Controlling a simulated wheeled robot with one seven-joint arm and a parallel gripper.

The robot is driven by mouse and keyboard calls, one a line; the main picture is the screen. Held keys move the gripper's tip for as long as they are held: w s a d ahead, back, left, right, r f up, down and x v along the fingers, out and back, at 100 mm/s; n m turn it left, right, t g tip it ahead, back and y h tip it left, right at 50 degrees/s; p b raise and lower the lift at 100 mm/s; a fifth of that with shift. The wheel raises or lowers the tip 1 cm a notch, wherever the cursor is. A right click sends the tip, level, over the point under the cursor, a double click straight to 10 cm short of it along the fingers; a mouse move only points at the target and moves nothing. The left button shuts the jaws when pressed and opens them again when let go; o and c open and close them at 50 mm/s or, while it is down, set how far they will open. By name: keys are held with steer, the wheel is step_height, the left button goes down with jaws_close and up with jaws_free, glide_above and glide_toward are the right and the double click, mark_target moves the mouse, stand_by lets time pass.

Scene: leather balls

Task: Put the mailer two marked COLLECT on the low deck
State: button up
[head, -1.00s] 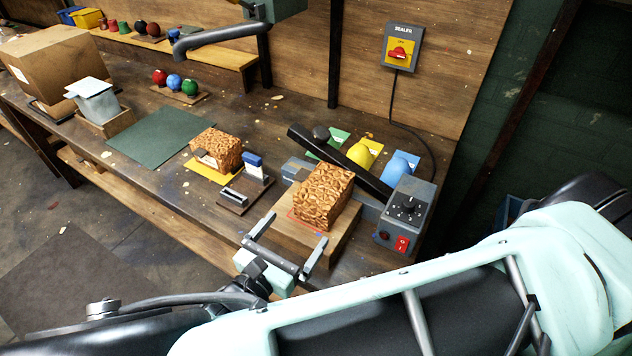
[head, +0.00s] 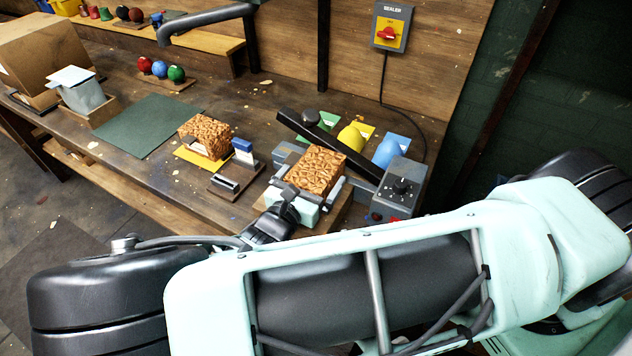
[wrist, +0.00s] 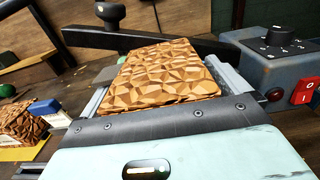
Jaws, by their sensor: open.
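A brown patterned mailer (head: 316,168) sits on a wooden block (head: 338,216) in front of the sealer; it fills the middle of the wrist view (wrist: 165,75). My gripper (head: 312,174) is open, with one finger on each side of this mailer; I cannot tell whether they touch it. A second similar mailer (head: 206,135) with a pale label stands on a yellow mat to the left, and its edge shows in the wrist view (wrist: 18,122). No COLLECT marking is readable on either. I cannot tell which surface is the low deck.
The sealer's dark arm (head: 325,148) rises behind the mailer, with its grey control box (head: 400,186) close on the right. A blue-topped stamp (head: 243,152) stands left of my gripper. A green mat (head: 150,125) is bare. A lower shelf (head: 100,180) runs under the bench.

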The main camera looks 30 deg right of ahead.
steer(key=c, duration=1.1)
steer(key=shift+r, duration=0.15)
